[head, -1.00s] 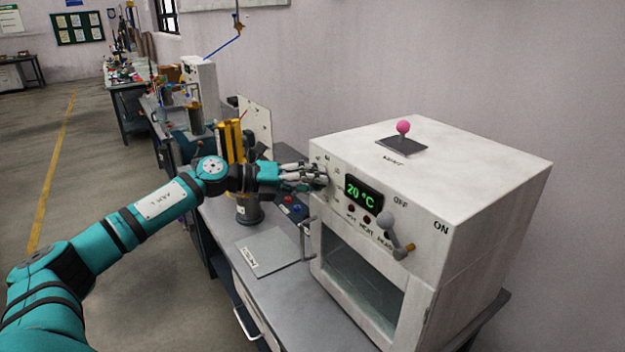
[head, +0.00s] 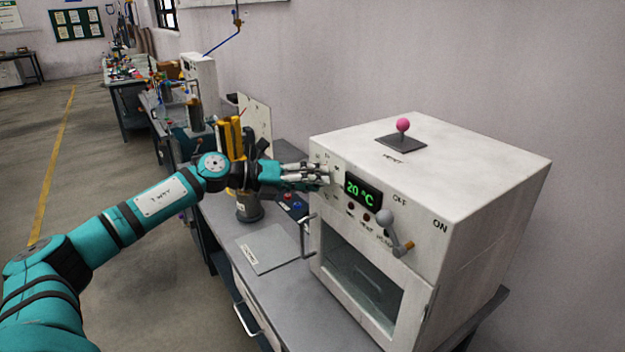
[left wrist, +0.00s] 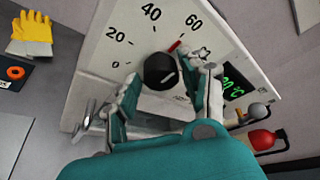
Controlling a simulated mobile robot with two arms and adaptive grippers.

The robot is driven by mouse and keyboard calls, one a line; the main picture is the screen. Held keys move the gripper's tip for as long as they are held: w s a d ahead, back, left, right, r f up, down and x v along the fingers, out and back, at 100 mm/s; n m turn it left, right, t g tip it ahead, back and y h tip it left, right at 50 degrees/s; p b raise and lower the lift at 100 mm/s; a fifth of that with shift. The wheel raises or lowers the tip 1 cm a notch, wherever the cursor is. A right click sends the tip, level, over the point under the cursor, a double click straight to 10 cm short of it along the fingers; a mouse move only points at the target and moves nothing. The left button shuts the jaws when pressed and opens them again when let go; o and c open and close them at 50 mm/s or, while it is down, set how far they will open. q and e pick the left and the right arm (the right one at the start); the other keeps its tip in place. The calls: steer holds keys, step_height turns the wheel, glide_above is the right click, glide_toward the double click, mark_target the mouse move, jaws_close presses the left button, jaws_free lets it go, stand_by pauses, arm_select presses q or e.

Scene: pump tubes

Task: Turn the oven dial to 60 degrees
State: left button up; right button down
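The oven (head: 432,190) is a white box at the right in the head view, with a green display (head: 362,192) reading 20 °C. In the left wrist view the dial is a round black knob (left wrist: 161,72) with a red pointer (left wrist: 174,46) directed at about the 60 mark (left wrist: 192,23). My left gripper (head: 322,175) is at the oven's front face and hides the dial in the head view. In the wrist view the left gripper (left wrist: 160,88) has one finger on each side of the knob, with a small gap on the left. My right gripper is not in view.
A grey lever (head: 388,225) sticks out right of the display. A pink-knobbed lever (head: 403,127) stands on the oven top. The oven door (head: 362,275) is closed. A grey plate (head: 270,248) lies on the bench, and a yellow device (head: 232,145) stands behind my arm.

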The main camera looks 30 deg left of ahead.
arm_select(q)
steer(key=shift+o, duration=0.7)
steer(key=shift+a+r, duration=0.1)
steer(key=v, duration=0.7)
steer(key=shift+s, duration=0.15)
